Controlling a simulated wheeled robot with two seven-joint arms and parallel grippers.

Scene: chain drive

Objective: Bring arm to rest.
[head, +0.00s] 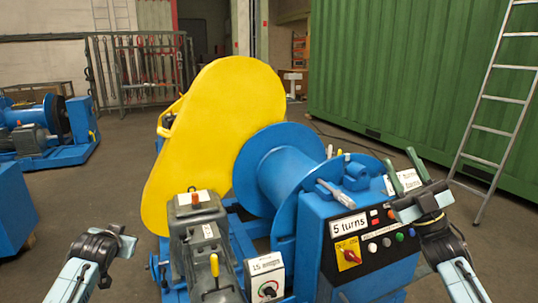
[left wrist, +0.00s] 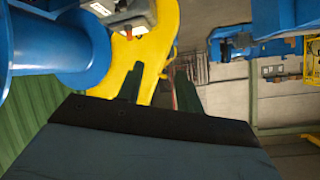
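The chain drive machine stands in the middle of the head view, with a large yellow guard (head: 215,120), a blue drum (head: 285,178) and a blue control box (head: 335,225) marked "5 turns". My right gripper (head: 404,163) is above the right end of the control box, its two green fingers apart and nothing between them. My left gripper (head: 126,238) is at the lower left, beside the grey motor (head: 200,235) and apart from it. In the left wrist view its green fingers (left wrist: 159,92) are spread, with the yellow guard beyond them.
A green container (head: 420,80) and a leaning ladder (head: 497,110) stand at the right. Another blue machine (head: 50,130) stands at the left, with a blue block (head: 12,205) nearer.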

